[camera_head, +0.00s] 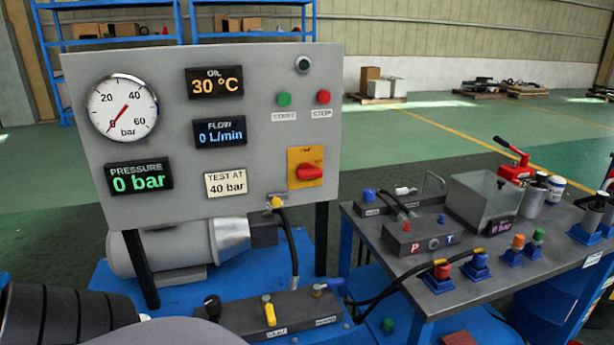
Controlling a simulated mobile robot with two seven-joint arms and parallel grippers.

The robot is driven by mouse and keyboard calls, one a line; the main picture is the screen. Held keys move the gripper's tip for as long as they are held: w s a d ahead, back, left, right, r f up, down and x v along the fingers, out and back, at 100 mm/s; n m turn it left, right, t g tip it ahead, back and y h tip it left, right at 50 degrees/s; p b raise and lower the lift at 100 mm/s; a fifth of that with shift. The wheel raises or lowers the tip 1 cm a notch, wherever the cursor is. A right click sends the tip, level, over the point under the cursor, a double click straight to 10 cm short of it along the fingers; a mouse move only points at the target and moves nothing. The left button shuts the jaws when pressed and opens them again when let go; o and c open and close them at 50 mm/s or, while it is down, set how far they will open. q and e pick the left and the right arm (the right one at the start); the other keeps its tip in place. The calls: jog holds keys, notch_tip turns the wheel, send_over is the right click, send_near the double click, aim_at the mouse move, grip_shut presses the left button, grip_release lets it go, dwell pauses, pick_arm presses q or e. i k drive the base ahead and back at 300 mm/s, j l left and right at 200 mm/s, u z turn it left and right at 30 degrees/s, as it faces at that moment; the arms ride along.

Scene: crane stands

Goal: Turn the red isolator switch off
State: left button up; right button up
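The red isolator switch (309,172) is a red rotary handle on a yellow-orange plate (305,155). It sits at the lower right of the grey control panel (260,120), below the green START button (284,99) and red STOP button (323,97). Its handle looks roughly horizontal; the small markings on the plate are not readable. Nothing covers the switch. Neither of my grippers can be made out; only dark and grey parts, probably of my arm, show at the bottom left.
The gauge (123,107) reads near zero and the displays show 0 bar and 0 L/min. A grey bench (470,285) with hose fittings, a clear box (483,199) and bottles stands at right. A hose (291,245) hangs below the panel. Space before the switch is clear.

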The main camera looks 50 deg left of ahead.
aim_at(305, 171)
jog(key=u, duration=1.6)
